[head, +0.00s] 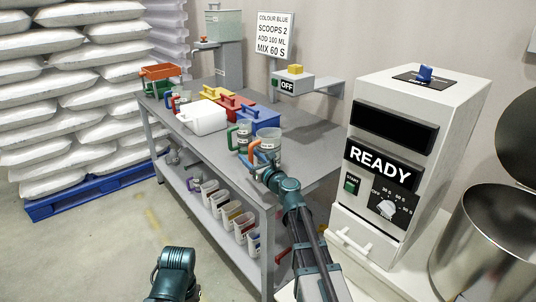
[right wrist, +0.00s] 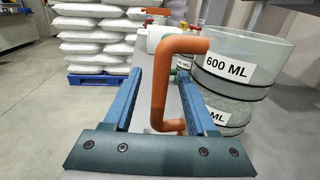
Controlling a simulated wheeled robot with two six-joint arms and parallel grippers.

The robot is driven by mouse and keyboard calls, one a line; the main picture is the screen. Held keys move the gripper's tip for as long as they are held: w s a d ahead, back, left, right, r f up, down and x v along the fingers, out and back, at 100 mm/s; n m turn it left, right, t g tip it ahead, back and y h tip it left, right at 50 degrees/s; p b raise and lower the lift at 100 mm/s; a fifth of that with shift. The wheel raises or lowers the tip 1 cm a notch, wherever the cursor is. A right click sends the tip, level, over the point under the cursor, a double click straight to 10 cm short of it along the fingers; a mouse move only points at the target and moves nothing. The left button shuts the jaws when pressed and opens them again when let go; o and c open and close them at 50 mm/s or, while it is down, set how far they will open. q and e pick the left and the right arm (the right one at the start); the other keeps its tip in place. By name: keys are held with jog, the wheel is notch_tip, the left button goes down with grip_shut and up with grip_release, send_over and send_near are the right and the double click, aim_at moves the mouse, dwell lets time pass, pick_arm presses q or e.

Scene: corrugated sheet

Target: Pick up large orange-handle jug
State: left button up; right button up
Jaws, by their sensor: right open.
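The large jug (head: 268,140) with the orange handle (head: 254,150) stands upright near the front edge of the grey table. In the right wrist view the clear jug (right wrist: 245,57) is labelled 600 ML, and its orange handle (right wrist: 158,85) stands between the two blue fingers of my right gripper (right wrist: 165,100). The fingers are open, with a gap on each side of the handle. In the head view my right gripper (head: 258,162) is at the handle side of the jug. My left arm shows at the bottom, but its fingers are not in view.
A smaller jug with a green handle (head: 240,132) stands just behind the large jug. A blue box (head: 262,117), a white container (head: 203,117) and red and yellow boxes are further back. A READY machine (head: 400,150) stands to the right. The table's right part is clear.

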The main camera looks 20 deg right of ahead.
grip_shut()
dwell(1.3)
